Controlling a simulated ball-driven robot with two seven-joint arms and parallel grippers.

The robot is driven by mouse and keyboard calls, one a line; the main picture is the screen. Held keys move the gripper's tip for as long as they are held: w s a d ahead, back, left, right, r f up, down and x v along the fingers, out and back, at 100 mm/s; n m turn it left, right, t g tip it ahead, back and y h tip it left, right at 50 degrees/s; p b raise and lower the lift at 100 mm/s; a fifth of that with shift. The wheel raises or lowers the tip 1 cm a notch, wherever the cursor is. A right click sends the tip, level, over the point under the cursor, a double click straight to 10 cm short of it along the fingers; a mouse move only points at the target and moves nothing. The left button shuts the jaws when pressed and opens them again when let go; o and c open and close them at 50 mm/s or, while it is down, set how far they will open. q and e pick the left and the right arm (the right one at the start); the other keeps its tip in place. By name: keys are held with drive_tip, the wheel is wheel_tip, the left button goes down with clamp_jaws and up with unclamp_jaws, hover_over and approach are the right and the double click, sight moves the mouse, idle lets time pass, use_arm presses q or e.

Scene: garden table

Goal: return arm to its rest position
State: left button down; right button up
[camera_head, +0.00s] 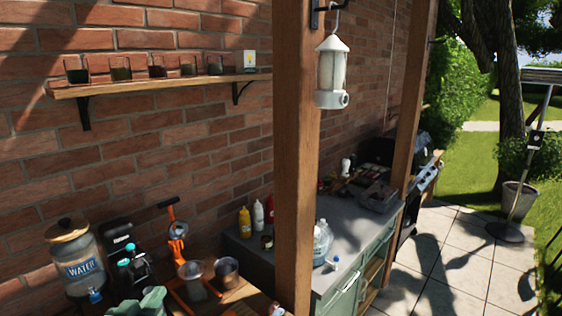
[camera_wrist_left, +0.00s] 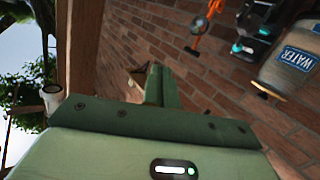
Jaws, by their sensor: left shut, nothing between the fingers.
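My left gripper (camera_head: 146,302) shows as green parts at the bottom edge of the head view, low and left, in front of the wooden table. In the left wrist view its two green fingers (camera_wrist_left: 158,86) are together, with nothing between them. The brick wall fills the view beyond the fingers, and they appear to touch nothing. Most of the left arm is out of the head view. My right gripper is in neither view.
A water dispenser (camera_head: 76,262), a black machine (camera_head: 124,247) and an orange press (camera_head: 177,240) stand at the left by the wall. A wooden post (camera_head: 294,150) rises in the middle.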

use_arm(q)
drive_tip(key=s+a+f+m+g+y, duration=0.1)
drive_tip(key=s+f+m+g+y, duration=0.3)
drive_tip(key=s, duration=0.7)
drive_tip(key=s+a+f+m+g+y, duration=0.2)
drive_tip(key=s+f+m+g, duration=0.3)
drive_tip(key=s, duration=0.7)
drive_tip(key=s+d+f+n+g+h+b, duration=0.1)
drive_tip(key=s+d+f+g+h+b, duration=0.35)
drive_tip(key=f, duration=1.55)
drive_tip(key=w+d+f+n+t+y+b, duration=0.1)
drive_tip(key=f+b, duration=0.7)
drive_tip(key=f, duration=1.3)
drive_tip(key=s+f+n+g+h+b, duration=0.1)
drive_tip(key=s+f+b, duration=0.8)
drive_tip(key=s+f, duration=1.1)
wheel_tip(320, 180, down, 4)
drive_tip(key=shift+a+f+n+g, duration=0.1)
drive_tip(key=shift+a+n+g, duration=0.25)
drive_tip(key=shift+n+g, duration=0.55)
drive_tip(key=shift+s, duration=0.2)
